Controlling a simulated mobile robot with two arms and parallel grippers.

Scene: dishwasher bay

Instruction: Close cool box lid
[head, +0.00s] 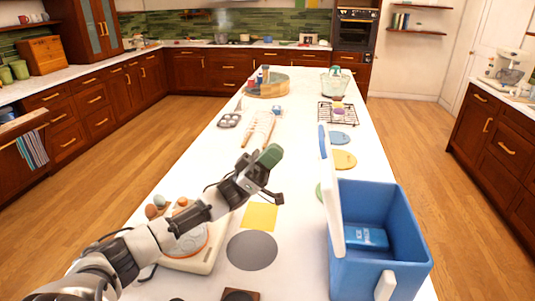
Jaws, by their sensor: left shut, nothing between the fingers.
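The blue cool box (382,280) stands at the near right end of the white island counter. Its lid (333,195) is open and stands up along the box's left side, with its pale inner face and blue outer edge showing. A blue pack (366,237) lies inside the box. My left gripper (272,186) is shut and empty above the counter, to the left of the lid and apart from it. A green piece shows at its far side; I cannot tell whether it belongs to the gripper. My right gripper is out of view.
A grey round mat (252,250) and a yellow square (259,217) lie between my left arm and the box. A pale board (205,262) with round items lies under my arm.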

